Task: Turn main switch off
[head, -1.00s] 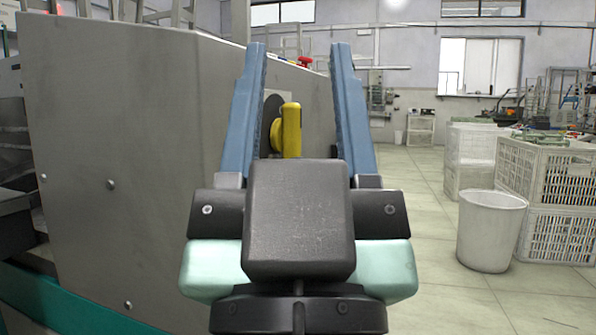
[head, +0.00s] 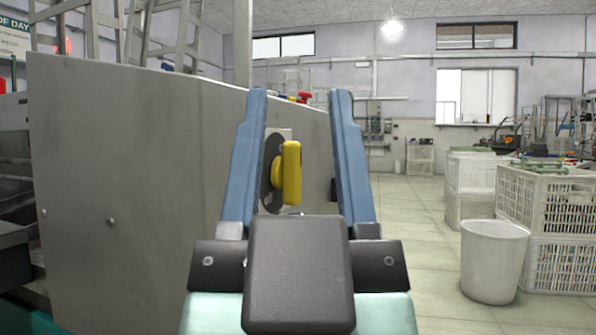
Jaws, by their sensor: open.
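The main switch (head: 291,173) is a yellow rotary handle on a round dark plate, mounted on the side of the grey machine (head: 140,170). Its grip stands upright. My gripper (head: 299,95) is open, with its two blue fingers pointing forward. In the picture the yellow handle shows between the fingers, closer to the left one. The left finger covers part of the dark plate. No contact shows, and I cannot tell the exact depth between the fingers and the handle.
The grey machine panel fills the left side. On the right, a white bin (head: 492,262) stands on the floor near stacked white crates (head: 549,199). The tiled floor between my gripper and the bin is clear. Red parts (head: 303,97) show beyond the panel's top edge.

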